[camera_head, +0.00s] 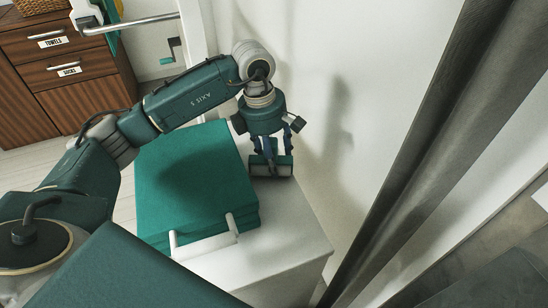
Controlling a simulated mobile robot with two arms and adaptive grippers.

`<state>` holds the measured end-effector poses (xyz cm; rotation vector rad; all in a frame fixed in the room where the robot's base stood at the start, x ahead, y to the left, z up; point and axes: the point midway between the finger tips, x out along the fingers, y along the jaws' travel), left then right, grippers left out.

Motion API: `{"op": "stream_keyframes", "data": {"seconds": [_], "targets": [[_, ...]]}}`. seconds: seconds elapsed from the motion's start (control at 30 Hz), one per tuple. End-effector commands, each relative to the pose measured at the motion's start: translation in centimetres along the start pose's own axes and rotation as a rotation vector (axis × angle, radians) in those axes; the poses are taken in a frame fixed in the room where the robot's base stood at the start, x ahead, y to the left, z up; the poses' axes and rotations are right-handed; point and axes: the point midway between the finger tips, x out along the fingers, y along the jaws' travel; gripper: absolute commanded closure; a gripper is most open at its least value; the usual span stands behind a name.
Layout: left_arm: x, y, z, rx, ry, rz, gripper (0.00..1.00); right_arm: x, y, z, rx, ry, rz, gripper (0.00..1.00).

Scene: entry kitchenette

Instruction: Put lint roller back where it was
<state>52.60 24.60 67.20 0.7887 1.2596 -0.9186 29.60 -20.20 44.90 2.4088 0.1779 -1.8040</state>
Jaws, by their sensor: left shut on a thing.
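My left arm comes in from the left and bends down at the wrist. My left gripper (270,160) points down over the far right part of the white cabinet top, close to the wall. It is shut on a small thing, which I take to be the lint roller. The fingers hide most of it, and its shape is hard to make out. I cannot tell whether it touches the cabinet top. My right gripper is not in view.
A teal block-like stack (190,185) fills much of the white cabinet top (285,245), with a white bracket (205,245) at its front. The white wall (370,90) rises close on the right, beside a dark grey post (415,140). Wooden drawers (70,65) stand at the back left.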

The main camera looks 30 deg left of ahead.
Motion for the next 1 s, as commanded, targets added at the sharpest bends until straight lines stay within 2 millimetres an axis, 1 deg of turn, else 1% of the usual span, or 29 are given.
{"op": "stream_keyframes", "data": {"seconds": [0.23,0.4,0.43,0.5,0.53,0.9,0.93,1.0], "targets": [[0.0,0.0,0.0,0.000,-0.001,0.000,0.88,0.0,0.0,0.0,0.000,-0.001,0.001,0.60],[0.2,0.0,0.0,0.000,-0.001,0.000,0.88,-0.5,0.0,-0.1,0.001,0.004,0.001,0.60],[0.2,0.0,0.0,0.000,-0.001,0.000,0.48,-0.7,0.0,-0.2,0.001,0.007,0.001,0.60],[0.2,0.0,0.0,0.000,-0.001,0.000,0.34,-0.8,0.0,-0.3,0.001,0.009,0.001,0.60],[0.2,0.0,0.0,0.000,-0.001,0.000,0.31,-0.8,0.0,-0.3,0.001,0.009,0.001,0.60],[-0.1,0.0,0.0,0.000,-0.001,0.000,0.31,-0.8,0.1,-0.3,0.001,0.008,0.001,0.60],[-0.2,0.0,0.1,0.000,-0.001,0.000,0.31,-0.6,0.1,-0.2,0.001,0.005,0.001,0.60],[-1.3,0.1,0.1,0.000,-0.003,0.003,0.31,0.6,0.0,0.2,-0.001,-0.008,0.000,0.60]]}}
